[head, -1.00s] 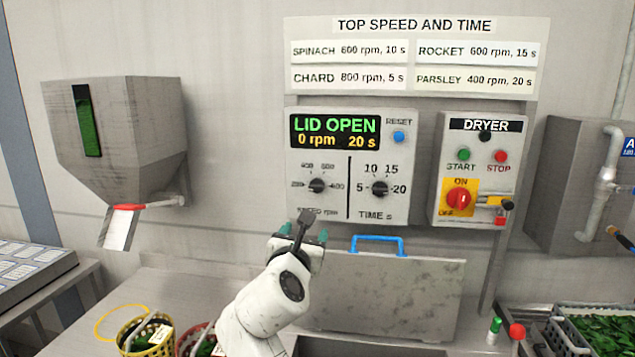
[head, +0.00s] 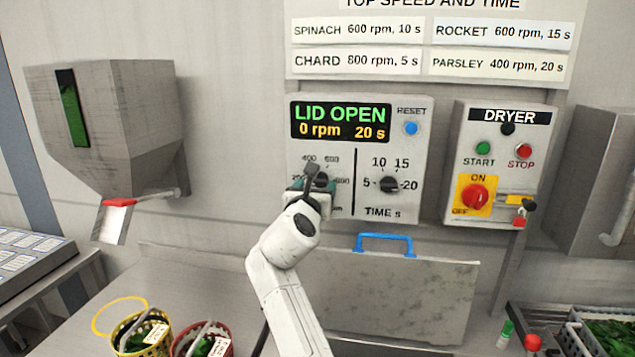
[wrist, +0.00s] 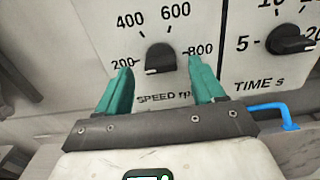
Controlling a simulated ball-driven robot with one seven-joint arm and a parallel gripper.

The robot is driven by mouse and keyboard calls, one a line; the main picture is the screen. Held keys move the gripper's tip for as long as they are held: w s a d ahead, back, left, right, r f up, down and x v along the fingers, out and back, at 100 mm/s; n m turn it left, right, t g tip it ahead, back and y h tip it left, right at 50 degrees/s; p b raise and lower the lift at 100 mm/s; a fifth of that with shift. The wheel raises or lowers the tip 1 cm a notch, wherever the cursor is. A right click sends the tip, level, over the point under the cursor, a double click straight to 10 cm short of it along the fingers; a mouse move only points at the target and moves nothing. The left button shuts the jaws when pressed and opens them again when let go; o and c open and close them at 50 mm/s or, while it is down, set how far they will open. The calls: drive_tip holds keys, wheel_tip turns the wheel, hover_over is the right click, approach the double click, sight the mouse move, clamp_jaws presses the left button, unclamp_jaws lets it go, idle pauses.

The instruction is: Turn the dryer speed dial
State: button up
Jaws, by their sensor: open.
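The black speed dial (wrist: 160,57) sits on the dryer's control panel, with marks 200, 400, 600 and 800 around it and the label SPEED rpm below. In the wrist view its white end mark is at the lower left, near 200. My gripper (wrist: 160,82) is open, its two teal fingers to either side of and just below the dial, with no contact visible. In the head view my gripper (head: 314,184) covers most of the speed dial. The display (head: 340,122) reads LID OPEN, 0 rpm, 20 s.
The time dial (head: 389,185) is just right of the speed dial. A blue handle (head: 385,238) on a grey lid stands below the panel. The DRYER switch box (head: 540,150) is at the right. Baskets (head: 143,335) stand lower left.

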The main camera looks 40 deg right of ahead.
sight(319, 182)
drive_tip(key=shift+x, duration=1.25)
drive_tip(key=shift+c, duration=0.2)
drive_tip(key=c, duration=1)
